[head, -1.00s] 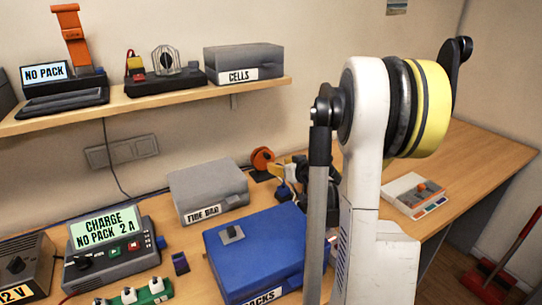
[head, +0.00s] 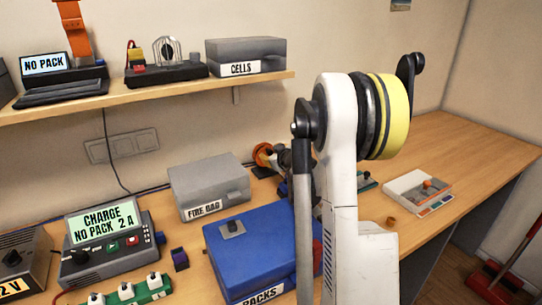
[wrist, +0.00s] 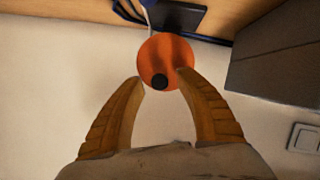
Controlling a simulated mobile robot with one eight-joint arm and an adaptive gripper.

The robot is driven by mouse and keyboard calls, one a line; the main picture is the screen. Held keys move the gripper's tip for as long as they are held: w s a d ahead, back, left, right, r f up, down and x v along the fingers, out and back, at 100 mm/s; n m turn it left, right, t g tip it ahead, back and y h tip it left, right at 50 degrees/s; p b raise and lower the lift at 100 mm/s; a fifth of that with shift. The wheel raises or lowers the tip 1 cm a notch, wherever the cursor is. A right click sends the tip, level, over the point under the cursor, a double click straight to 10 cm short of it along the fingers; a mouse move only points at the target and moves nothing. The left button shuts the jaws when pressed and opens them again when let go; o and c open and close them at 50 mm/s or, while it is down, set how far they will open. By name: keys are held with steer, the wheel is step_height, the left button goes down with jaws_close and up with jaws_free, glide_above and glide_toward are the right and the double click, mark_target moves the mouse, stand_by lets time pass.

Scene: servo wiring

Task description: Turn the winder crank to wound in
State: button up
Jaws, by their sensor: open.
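The winder (wrist: 165,50) shows in the wrist view as an orange disc with a dark round crank knob (wrist: 159,82) at its lower edge. My gripper (wrist: 161,77) is open, its two tan ribbed fingers spread on either side of the knob. The fingertips overlap the lower disc in the picture; I cannot tell whether they touch it. In the head view the orange winder (head: 262,153) sits at the back of the bench by the wall, partly covered by my gripper. Its crank position cannot be read there.
The grey fire bag box (head: 207,182) and the blue packs box (head: 222,262) stand left of and below my arm. A shelf (head: 150,94) runs along the wall above. A white tray (head: 410,188) lies on the right, where much of the bench is clear.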

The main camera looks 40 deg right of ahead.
jaws_close()
steer(key=shift+s+d, duration=0.1)
stand_by(0.3)
steer(key=shift+s+d+f+m+t+y+b, duration=0.15)
steer(key=shift+d+f+m+t+y, duration=0.25)
steer(key=shift+m+y, duration=0.8)
steer(key=shift+s+d+f+m+t+y+b, duration=0.15)
steer(key=shift+d+m+y, duration=0.5)
steer(key=shift+m, duration=0.95)
steer(key=shift+d+f+m+t+y+b, duration=0.2)
steer(key=shift+d+f+m+t+y, duration=0.2)
steer(key=shift+m+y, duration=0.85)
steer(key=shift+m, duration=0.25)
